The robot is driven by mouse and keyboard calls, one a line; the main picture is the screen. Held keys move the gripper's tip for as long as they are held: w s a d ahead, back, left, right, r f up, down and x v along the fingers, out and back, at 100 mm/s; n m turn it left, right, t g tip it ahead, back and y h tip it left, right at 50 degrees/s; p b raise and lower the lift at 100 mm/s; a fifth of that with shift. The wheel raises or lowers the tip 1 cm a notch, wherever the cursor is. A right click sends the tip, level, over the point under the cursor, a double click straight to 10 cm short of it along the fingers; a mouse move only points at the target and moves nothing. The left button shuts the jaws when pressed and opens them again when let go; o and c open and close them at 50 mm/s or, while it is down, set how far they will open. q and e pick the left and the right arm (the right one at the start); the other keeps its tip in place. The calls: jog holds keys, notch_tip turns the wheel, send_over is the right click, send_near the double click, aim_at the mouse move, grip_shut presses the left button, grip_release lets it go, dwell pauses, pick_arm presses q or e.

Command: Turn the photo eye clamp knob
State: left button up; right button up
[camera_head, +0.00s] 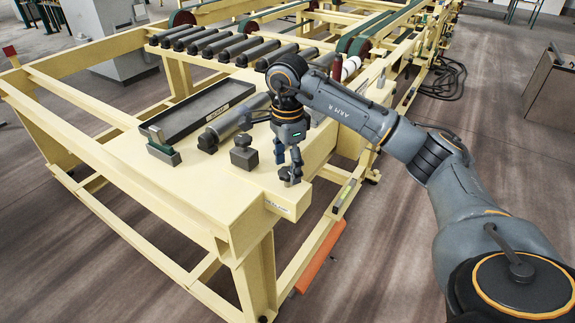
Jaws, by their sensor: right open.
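My right gripper (288,160) points down above the front right corner of the cream table. Its fingers are apart. A small dark grey knob (290,176) sits at the table edge just below the fingertips; it looks like the clamp knob, but no photo eye is clearly visible there. The fingertips are at or just above the knob, and I cannot tell whether they touch it. My left gripper is out of view.
Left of the gripper stand a dark block with a knob on top (243,153) and a small green-and-grey block (163,151). A black tray (188,112) and dark rollers (238,48) lie behind. The tabletop's front left is clear.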

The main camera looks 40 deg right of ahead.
jog(key=shift+f, duration=0.3)
jog(key=c, duration=1.2)
jog(key=shift+o, duration=0.2)
